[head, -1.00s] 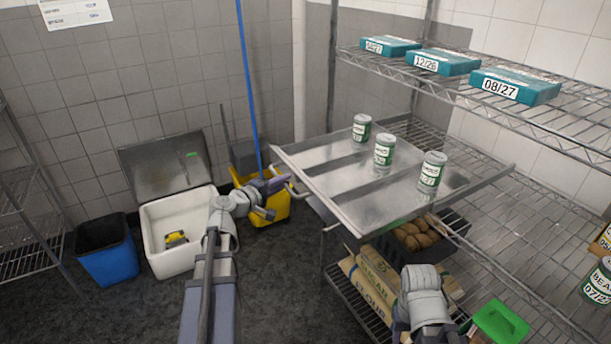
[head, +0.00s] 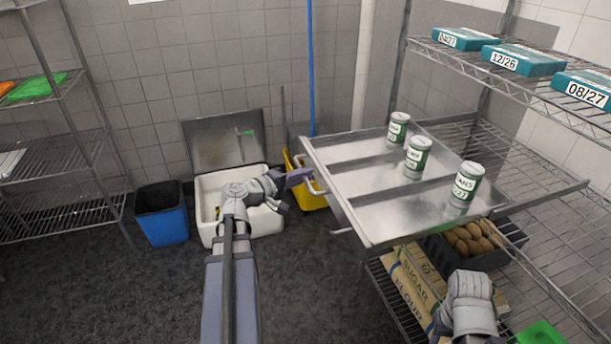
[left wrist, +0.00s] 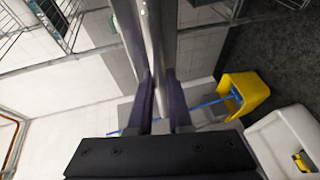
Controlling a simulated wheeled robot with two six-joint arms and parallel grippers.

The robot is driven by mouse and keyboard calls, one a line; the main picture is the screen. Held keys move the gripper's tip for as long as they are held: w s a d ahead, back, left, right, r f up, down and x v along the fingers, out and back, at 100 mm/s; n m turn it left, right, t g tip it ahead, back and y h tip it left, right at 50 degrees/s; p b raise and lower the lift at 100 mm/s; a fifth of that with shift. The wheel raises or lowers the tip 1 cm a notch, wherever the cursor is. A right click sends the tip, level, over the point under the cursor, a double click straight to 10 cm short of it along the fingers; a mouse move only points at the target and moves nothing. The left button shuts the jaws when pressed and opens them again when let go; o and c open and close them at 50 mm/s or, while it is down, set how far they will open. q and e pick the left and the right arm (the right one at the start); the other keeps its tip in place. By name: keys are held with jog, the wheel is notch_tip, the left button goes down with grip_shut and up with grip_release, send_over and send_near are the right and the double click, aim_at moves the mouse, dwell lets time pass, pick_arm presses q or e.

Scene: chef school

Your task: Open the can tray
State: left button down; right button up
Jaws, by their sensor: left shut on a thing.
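The can tray (head: 365,203) is a flat metal drawer with lengthwise dividers. It sticks out to the left from the wire shelving. Three green-and-white cans stand upright on it: a back can (head: 398,130), a middle can (head: 417,158) and a front can (head: 467,184). My left gripper (head: 300,177) is shut on the tray's handle (head: 318,185) at its left front edge. In the left wrist view, the fingers (left wrist: 161,95) sit on both sides of a metal bar. My right arm shows at the bottom right, but its gripper is not visible.
A white bin (head: 260,226) with raised lid, a yellow mop bucket (head: 310,196) and a blue bin (head: 161,215) stand left of the tray. Sacks (head: 412,285) and a dark potato crate (head: 490,258) lie below. Dark floor at lower left is clear.

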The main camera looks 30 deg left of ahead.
pick_arm(q)
jog(key=c, duration=1.1)
grip_release()
jog(key=shift+s, duration=0.1)
jog(key=p+v, duration=0.1)
jog(key=v, duration=0.6)
jog(key=shift+s+a+r, duration=0.1)
jog(key=shift+s, duration=0.2)
